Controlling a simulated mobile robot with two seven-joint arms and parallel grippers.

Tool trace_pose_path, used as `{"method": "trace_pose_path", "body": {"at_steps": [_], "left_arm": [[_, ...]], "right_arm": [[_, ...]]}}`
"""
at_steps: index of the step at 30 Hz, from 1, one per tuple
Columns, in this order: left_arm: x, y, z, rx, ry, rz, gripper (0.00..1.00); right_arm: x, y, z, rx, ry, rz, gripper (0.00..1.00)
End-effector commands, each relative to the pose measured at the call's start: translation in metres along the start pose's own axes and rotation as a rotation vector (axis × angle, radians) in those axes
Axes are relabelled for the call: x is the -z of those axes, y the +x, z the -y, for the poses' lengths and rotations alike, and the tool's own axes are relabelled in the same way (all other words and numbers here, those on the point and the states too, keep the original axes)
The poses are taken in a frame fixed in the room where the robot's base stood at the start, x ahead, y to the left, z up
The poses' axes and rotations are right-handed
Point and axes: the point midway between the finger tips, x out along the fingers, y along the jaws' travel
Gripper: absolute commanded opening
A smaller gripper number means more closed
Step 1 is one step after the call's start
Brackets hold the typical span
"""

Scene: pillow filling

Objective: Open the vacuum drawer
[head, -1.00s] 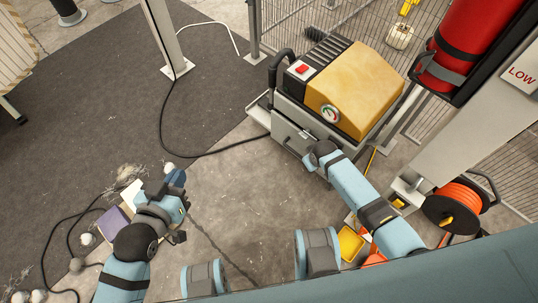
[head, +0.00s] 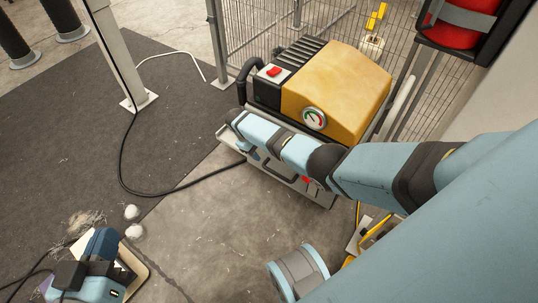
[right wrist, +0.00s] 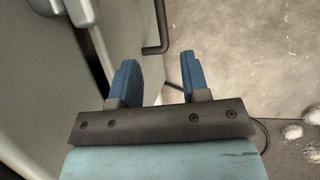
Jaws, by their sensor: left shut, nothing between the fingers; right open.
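The vacuum machine (head: 335,82) has a yellow cover, a gauge and a red switch, and stands at the upper middle of the head view. My right arm crosses its grey front, so the drawer (head: 290,182) is mostly hidden and I cannot tell how far it is open. My right gripper (head: 250,150) is at the front's left part. In the right wrist view, the right gripper (right wrist: 158,68) is open and empty. A dark bent handle bar (right wrist: 162,25) lies just beyond its fingertips, beside a grey panel (right wrist: 40,80). My left gripper (head: 103,245) is shut and empty at lower left.
A black cable (head: 160,194) runs over the floor to the machine. White fluffy balls (head: 132,212) lie near my left gripper. A grey post (head: 115,50) stands at left, wire mesh (head: 260,30) behind.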

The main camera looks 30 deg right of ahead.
Motion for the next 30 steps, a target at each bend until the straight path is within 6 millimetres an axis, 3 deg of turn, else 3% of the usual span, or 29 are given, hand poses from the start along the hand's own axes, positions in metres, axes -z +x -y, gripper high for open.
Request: {"method": "trace_pose_path", "body": {"at_steps": [2,6,15,21,30], "left_arm": [[-0.009,0.002,0.004,-0.002,0.02,0.005,0.0],[-0.006,0.006,0.012,0.001,0.115,-0.048,0.0],[0.002,0.013,0.026,0.009,0.292,-0.146,0.0],[0.007,0.014,0.029,0.013,0.348,-0.179,0.0],[0.009,0.014,0.029,0.013,0.357,-0.185,0.0]], "right_arm": [[0.001,0.021,0.001,0.0,0.0,0.002,0.42],[0.002,0.053,0.002,0.0,0.0,0.001,0.42],[0.001,0.107,0.001,0.0,-0.001,0.0,0.42],[0.001,0.121,0.001,0.0,-0.001,-0.002,0.42],[0.0,0.122,0.001,0.0,-0.001,-0.002,0.42]]}}
